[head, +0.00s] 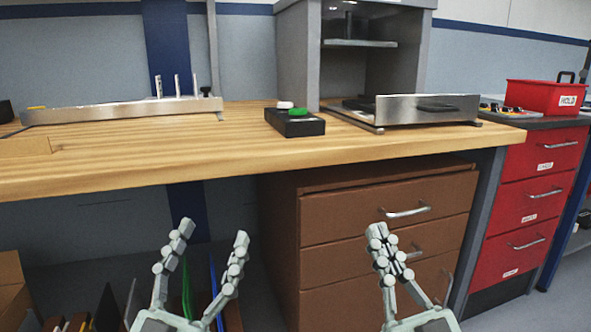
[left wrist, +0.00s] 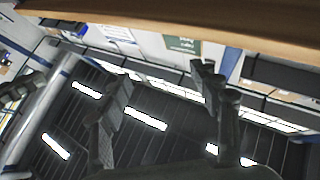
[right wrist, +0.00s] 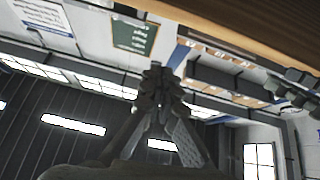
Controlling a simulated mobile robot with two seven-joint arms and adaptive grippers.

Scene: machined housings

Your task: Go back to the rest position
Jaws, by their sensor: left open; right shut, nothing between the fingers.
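My left gripper (head: 208,238) is open and empty in the head view, with its fingers pointing up in front of the bench and below the top's front edge. In the left wrist view my left gripper (left wrist: 155,95) shows its two fingers apart with nothing between them. My right gripper (head: 378,232) is shut and empty in the head view, in front of the brown drawers. In the right wrist view my right gripper (right wrist: 158,80) shows its fingertips together, with nothing held.
The wooden bench top (head: 110,165) spans the view above both grippers. On it are a black box with buttons (head: 295,122), a metal fixture (head: 430,108) and a long metal rail (head: 120,110). Brown drawers (head: 385,235) stand below. A red bin (head: 545,97) sits on red drawers (head: 530,205).

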